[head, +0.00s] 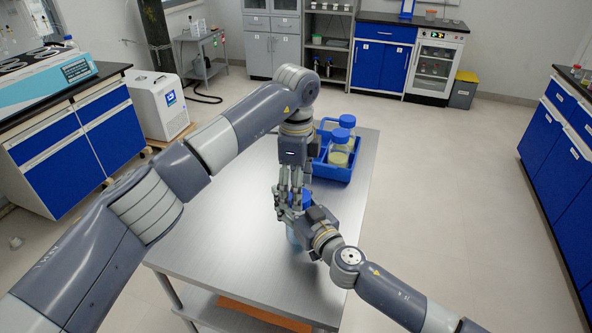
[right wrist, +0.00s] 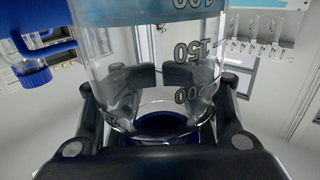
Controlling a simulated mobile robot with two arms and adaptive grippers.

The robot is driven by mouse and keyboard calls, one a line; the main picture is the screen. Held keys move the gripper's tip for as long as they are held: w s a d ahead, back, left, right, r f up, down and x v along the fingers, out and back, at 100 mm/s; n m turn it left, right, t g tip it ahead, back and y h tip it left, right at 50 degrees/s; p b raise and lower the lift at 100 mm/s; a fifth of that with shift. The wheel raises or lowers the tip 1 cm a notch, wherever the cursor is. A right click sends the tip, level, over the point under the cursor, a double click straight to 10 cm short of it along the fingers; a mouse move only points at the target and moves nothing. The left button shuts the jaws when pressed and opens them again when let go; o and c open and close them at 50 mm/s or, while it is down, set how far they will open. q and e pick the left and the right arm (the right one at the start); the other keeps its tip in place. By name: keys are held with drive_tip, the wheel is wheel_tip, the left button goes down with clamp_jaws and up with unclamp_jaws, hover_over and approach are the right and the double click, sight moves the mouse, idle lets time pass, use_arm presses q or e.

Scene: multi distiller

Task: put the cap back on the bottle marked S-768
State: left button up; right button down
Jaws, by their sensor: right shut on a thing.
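The bottle is clear glass with pale blue liquid. It stands on the steel table, where its lower part (head: 293,234) shows below my grippers in the head view. The right wrist view, upside down, shows its glass (right wrist: 150,75) with graduation numbers. My right gripper (head: 300,213) is shut on the bottle near its top. A blue cap (head: 306,196) shows between the two grippers, and dark blue (right wrist: 160,132) shows at the bottle's neck end; whether it is seated is hidden. My left gripper (head: 285,208) points down at the cap; its grip is unclear. The S-768 marking is not readable.
A blue carrier (head: 337,172) with blue-capped bottles (head: 340,148) stands at the table's far side, just beyond my left gripper. The steel table (head: 235,235) is clear to the left and in front. Blue cabinets stand left and right across open floor.

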use_arm(q)
drive_tip(key=shift+f, duration=0.55)
drive_tip(key=c, duration=1.2)
drive_tip(key=shift+c, duration=0.2)
drive_tip(key=m, duration=0.6)
drive_tip(key=shift+w, duration=0.2)
drive_tip(key=m, duration=0.3)
drive_tip(key=shift+d+m, duration=0.1)
drive_tip(key=shift+m, duration=0.2)
drive_tip(key=m, duration=0.4)
drive_tip(key=shift+w+d, duration=0.1)
